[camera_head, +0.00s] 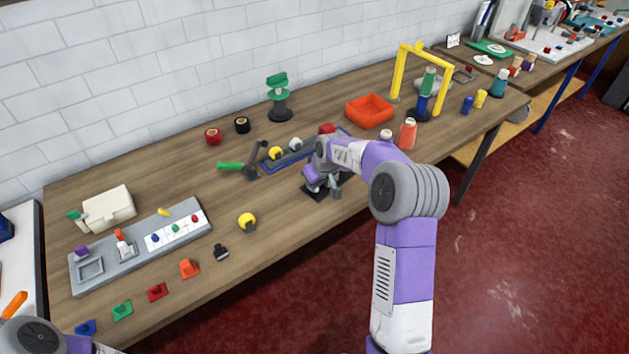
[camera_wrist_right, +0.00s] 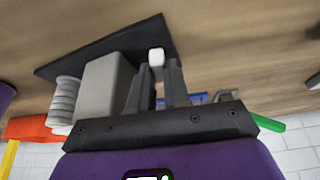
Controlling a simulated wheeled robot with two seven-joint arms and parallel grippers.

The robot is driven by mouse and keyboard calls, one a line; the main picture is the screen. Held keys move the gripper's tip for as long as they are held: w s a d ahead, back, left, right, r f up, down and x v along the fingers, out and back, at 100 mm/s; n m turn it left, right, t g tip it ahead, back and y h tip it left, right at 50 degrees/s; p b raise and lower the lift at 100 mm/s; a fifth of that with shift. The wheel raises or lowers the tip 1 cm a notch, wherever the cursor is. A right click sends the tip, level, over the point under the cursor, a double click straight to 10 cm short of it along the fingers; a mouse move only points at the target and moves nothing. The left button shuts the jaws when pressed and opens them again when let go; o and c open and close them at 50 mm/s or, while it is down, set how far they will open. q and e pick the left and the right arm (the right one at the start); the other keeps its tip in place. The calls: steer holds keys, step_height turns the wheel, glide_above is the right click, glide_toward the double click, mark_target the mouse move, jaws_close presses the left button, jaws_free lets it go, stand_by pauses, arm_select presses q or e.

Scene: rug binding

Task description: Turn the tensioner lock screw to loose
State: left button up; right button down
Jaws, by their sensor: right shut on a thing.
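My right gripper (camera_wrist_right: 158,68) reaches down to a small device on a black base plate (camera_wrist_right: 165,36) on the wooden table. Its two fingers are close together, with a small white knob (camera_wrist_right: 156,55) at their tips, which looks like the lock screw. A grey block (camera_wrist_right: 106,86) and a stack of grey discs (camera_wrist_right: 65,98) stand on or beside the plate. In the head view my right forearm and wrist cover most of the device; the black base (camera_head: 343,181) shows below. The knob's turn position cannot be told. My left gripper is out of view; only part of its arm shows.
The table's front edge is close.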

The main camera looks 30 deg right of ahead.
steer(key=c, duration=1.1)
jaws_free()
